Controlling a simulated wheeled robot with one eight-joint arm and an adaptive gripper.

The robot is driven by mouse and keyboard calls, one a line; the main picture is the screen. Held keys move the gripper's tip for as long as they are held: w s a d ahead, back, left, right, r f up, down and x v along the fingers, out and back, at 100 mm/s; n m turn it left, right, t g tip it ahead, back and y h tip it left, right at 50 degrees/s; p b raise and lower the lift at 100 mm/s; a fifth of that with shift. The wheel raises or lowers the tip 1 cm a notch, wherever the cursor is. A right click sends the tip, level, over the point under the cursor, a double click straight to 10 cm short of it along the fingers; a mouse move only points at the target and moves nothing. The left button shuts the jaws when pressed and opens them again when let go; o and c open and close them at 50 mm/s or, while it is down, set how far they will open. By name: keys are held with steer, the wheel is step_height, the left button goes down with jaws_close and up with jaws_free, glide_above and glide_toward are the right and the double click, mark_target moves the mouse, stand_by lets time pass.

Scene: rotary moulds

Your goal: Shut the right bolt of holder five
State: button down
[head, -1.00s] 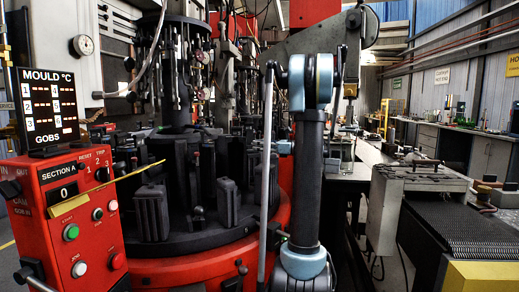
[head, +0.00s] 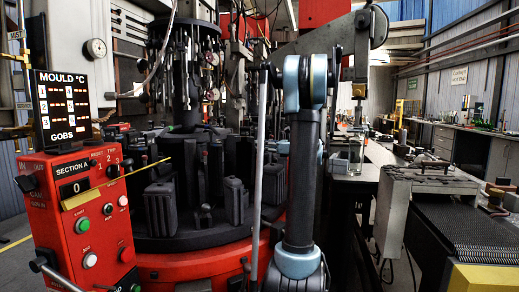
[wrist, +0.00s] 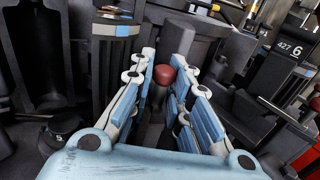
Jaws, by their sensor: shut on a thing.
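In the wrist view, my gripper (wrist: 163,62) has its two blue-padded fingers closed around a bolt with a dark red round knob (wrist: 164,75). The knob shows between the fingertips, and the stem below it is mostly hidden. Dark mould holders stand around it. In the head view, dark holders (head: 234,200) ring the rotary machine. My gripper is hidden behind my arm there, and the bolt's position cannot be told.
A red control console (head: 85,215) stands at the left, with a thin yellow bar across it. The machine's red base (head: 190,265) curves in front. A grey box (head: 425,205) and a dark conveyor (head: 465,235) stand at the right, with a workbench (head: 455,140) behind.

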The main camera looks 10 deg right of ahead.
steer(key=c, duration=1.7)
jaws_free()
steer(key=shift+w, duration=0.25)
steer(key=shift+s, duration=0.1)
steer(key=shift+s+d, duration=0.1)
steer(key=shift+d, duration=0.05)
steer(key=v, duration=1.1)
steer(key=shift+s+d, duration=0.1)
steer(key=shift+d, duration=0.2)
